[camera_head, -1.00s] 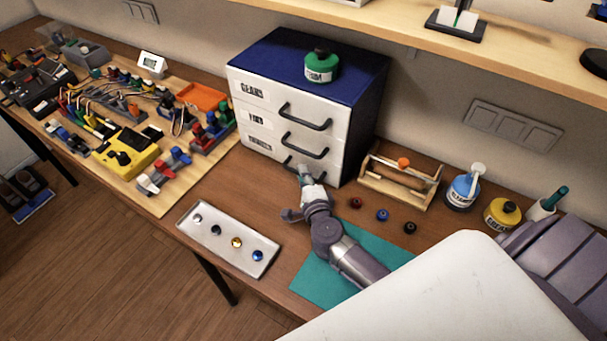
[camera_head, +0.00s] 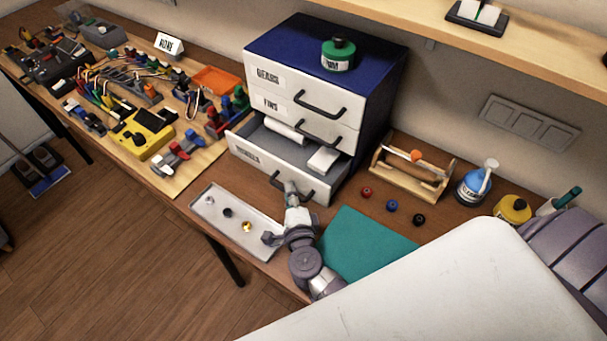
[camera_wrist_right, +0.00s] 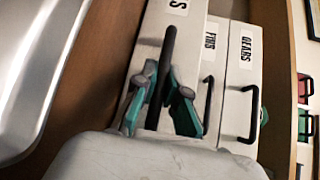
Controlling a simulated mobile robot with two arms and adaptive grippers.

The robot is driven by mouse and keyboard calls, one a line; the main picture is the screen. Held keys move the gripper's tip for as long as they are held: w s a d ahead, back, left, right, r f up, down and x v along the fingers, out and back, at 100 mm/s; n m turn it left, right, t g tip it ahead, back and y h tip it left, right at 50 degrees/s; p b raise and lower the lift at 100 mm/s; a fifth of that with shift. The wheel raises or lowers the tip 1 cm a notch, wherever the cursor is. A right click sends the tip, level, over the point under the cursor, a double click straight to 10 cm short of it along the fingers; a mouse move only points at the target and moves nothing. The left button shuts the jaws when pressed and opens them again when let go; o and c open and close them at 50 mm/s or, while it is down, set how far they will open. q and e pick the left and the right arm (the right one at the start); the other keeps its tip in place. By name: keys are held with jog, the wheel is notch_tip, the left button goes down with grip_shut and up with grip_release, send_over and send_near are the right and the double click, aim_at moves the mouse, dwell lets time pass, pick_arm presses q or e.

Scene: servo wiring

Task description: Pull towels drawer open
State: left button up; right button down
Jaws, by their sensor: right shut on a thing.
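The towels drawer (camera_head: 268,165) is the bottom drawer of a blue and white cabinet (camera_head: 370,85). It stands partly open, with pale rolled or folded items (camera_head: 323,160) showing inside. Its label is partly legible in the head view. My right gripper (camera_head: 290,187) is at the drawer's front, shut on its dark handle (camera_head: 308,194). In the right wrist view the handle (camera_wrist_right: 168,50) runs between the teal-padded fingers of the right gripper (camera_wrist_right: 165,95). My left gripper is not in view.
A metal tray (camera_head: 215,222) with small parts lies in front of the drawer. A teal mat (camera_head: 365,245) lies right of my right arm. A wooden toolbox (camera_head: 412,170) and several small coloured parts stand to the right. A green bottle (camera_head: 338,54) stands on the cabinet.

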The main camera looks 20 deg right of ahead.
jog(key=s+a, duration=0.2)
jog(key=a, duration=0.1)
jog(key=s+a, duration=0.1)
jog(key=a, duration=0.1)
dwell(0.3)
jog(key=c, duration=1.2)
grip_release()
jog(key=shift+s, duration=0.1)
jog(key=shift+v, duration=3.9)
